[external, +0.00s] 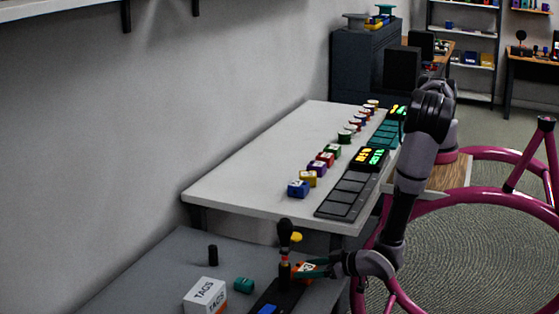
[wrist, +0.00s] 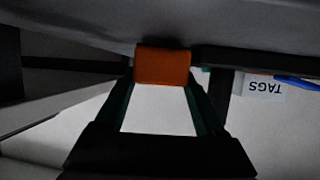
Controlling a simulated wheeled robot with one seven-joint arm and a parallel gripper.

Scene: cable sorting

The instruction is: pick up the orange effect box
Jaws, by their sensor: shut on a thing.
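The orange effect box (external: 307,268) is at the lower middle of the external view, low over the grey table or on it; I cannot tell which. It is partly hidden by my gripper (external: 314,271), which reaches it from the right. In the wrist view the orange box (wrist: 163,67) sits between the tips of the green fingers of my gripper (wrist: 163,80). The gripper is shut on the box.
A dark microphone-like object (external: 285,236) stands close to the box's left. The grey table (external: 165,275) also holds a white TAGS box (external: 205,297), a teal box (external: 244,285) and a black cylinder (external: 213,255). A white table (external: 255,175) with several coloured boxes stands behind.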

